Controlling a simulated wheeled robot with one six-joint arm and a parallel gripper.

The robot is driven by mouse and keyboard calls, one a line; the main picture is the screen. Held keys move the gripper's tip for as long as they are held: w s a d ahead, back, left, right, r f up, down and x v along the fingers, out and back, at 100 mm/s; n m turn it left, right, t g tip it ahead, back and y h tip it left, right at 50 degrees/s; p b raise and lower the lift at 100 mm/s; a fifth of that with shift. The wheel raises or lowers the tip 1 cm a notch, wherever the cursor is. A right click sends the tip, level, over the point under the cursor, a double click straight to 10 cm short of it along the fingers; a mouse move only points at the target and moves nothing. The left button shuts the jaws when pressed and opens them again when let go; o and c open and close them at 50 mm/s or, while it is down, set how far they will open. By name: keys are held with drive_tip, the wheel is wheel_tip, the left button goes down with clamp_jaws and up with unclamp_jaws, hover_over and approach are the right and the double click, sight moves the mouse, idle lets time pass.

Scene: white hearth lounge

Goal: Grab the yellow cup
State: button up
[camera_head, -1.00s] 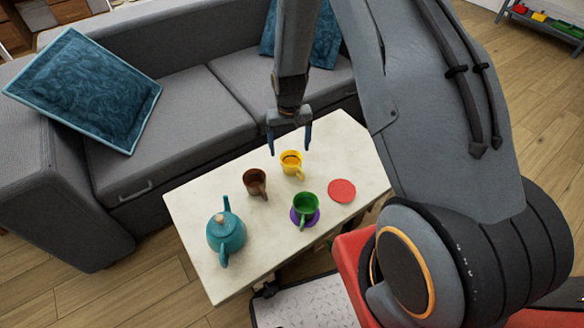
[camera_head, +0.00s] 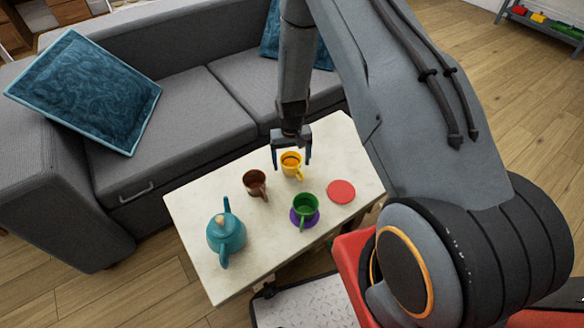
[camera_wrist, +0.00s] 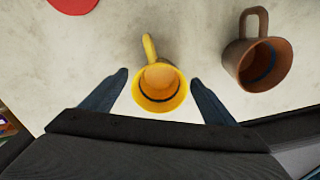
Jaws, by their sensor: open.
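The yellow cup (camera_head: 291,166) stands upright on the white table near its far edge, its handle toward the lower right in the head view. My gripper (camera_head: 291,163) is open, pointing down over the cup. In the wrist view the yellow cup (camera_wrist: 160,88) shows between the two fingers of my gripper (camera_wrist: 158,82), with a gap on each side and its handle pointing up in the picture. Whether the fingertips are level with the cup's rim or above it, I cannot tell.
A brown mug (camera_head: 255,183) stands left of the yellow cup. A teal teapot (camera_head: 226,238) stands at the table's left end. The grey sofa (camera_head: 165,110) lies behind the table (camera_head: 250,275).

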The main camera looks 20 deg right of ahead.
drive_tip(key=c, duration=1.3)
drive_tip(key=shift+o, duration=0.2)
drive_tip(key=shift+r, duration=0.15)
